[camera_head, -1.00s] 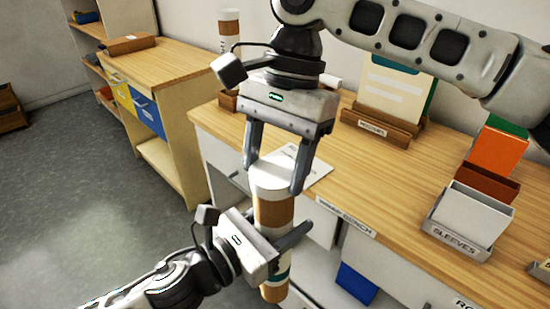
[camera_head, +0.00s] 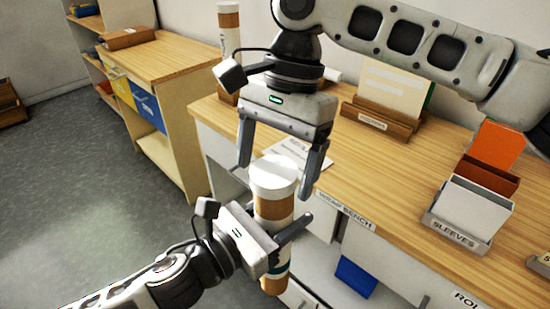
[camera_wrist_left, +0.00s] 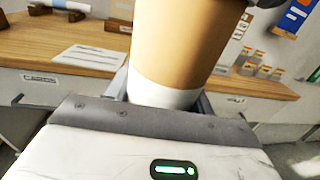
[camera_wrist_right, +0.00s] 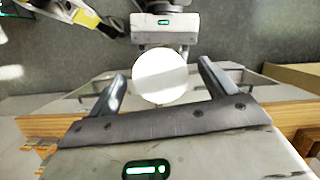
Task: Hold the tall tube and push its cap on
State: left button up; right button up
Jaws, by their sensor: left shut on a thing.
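The tall tube (camera_head: 273,207) is brown with white bands and stands upright in front of the work bench. My left gripper (camera_head: 283,238) is shut around it below its upper end; the tube also fills the middle of the left wrist view (camera_wrist_left: 178,50). A white cap (camera_head: 274,172) sits on the tube's top end; I cannot tell whether it is fully down. It shows as a white disc in the right wrist view (camera_wrist_right: 160,77). My right gripper (camera_head: 279,168) is open and empty, pointing down, its fingers apart on either side of the cap.
The wooden bench top (camera_head: 380,170) lies just behind the tube, with a paper sheet (camera_head: 300,150) on it. A sleeves box (camera_head: 470,212) and a card holder (camera_head: 380,120) stand on the right. Another tall tube (camera_head: 230,38) stands behind, near my right wrist.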

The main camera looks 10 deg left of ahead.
jog(key=shift+r, duration=0.1)
jog(key=v, duration=1.2)
